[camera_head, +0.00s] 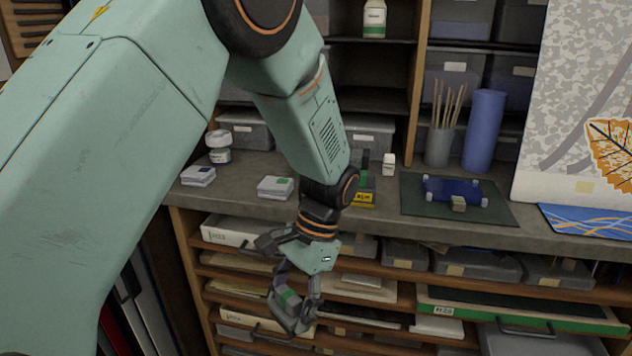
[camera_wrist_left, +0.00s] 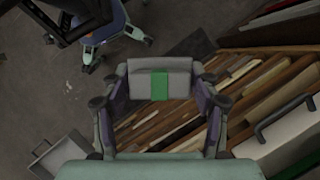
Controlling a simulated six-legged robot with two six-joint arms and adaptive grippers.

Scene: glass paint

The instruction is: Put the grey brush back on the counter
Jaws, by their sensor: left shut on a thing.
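My left gripper (camera_head: 291,308) is shut on a grey block-shaped thing with a green band, which I take for the grey brush (camera_head: 288,299). In the left wrist view the brush (camera_wrist_left: 160,84) sits between the two fingers, its grey face and green band showing. The gripper hangs in front of the drawers, below the level of the grey counter (camera_head: 238,180) and apart from it. The floor and drawers show beyond the brush. My right gripper is in neither view.
A brush cup (camera_head: 438,148) and blue cylinder (camera_head: 484,130) stand behind. Open drawers (camera_head: 520,318) jut out below.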

